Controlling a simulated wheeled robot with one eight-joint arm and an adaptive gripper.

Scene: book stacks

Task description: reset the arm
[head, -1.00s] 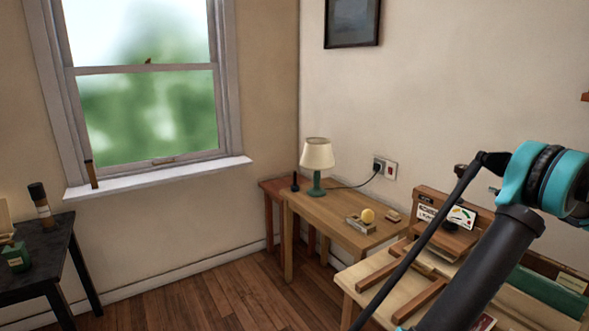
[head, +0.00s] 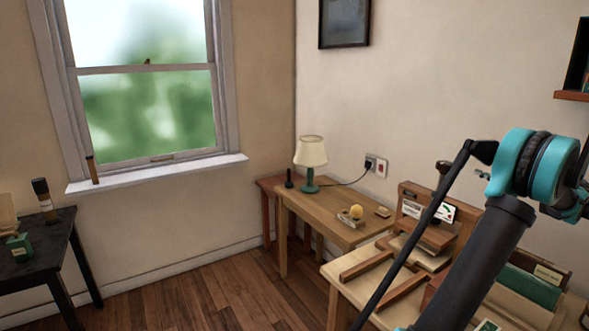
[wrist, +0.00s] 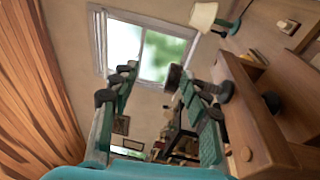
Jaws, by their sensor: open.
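My gripper (wrist: 155,105) shows in the wrist view with its two teal and dark fingers spread apart. Nothing is between them. The wrist view is tilted, with the window (wrist: 167,57) beyond the fingers and a wooden desk unit (wrist: 262,115) close at the right. In the head view my arm rises at the right, in front of the desk (head: 350,292). The gripper itself does not show in the head view.
A wooden table (head: 318,217) in the corner holds a lamp (head: 311,152) and small items. A black table (head: 35,250) stands at the left. The wooden floor (head: 215,293) between them is clear. A shelf (head: 572,95) is at the right wall.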

